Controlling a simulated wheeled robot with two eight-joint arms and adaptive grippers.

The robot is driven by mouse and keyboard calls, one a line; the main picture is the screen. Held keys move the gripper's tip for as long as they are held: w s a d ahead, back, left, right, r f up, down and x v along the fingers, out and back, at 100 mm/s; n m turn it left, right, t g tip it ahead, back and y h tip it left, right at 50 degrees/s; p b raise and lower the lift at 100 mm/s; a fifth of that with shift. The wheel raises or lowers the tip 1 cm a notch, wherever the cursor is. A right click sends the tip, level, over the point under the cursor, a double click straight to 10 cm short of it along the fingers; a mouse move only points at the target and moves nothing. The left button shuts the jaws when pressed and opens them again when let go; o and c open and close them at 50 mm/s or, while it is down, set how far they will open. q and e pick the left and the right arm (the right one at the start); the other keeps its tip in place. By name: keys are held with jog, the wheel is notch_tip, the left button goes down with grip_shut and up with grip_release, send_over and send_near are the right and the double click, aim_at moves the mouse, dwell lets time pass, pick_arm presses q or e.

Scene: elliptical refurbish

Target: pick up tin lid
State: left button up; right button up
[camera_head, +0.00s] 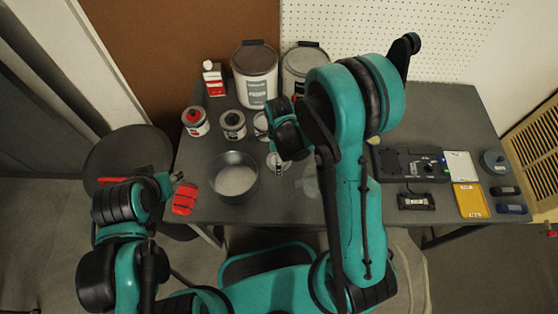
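No separate tin lid can be made out with certainty. A small tin with a red top (195,121) and a small tin with a dark top (232,124) stand upright on the dark table. A third small pale tin (262,123) is partly hidden by my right arm. My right gripper (277,166) is over the table, right of the grey bowl; a small pale shape there cannot be told apart from it. My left gripper (176,178) is at the table's left edge, just above a red folded item (185,199) and apart from the tins. Neither gripper's fingers show clearly.
Two large pails (255,82) stand at the back, with a red and white bottle (213,80) to their left. The grey bowl (236,190) is near the front edge. A black device (410,165) and a yellow tray (470,201) are at right. A round dark stool (112,155) is at left.

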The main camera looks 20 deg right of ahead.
jog(key=c, duration=1.4)
jog(key=shift+s, duration=0.1)
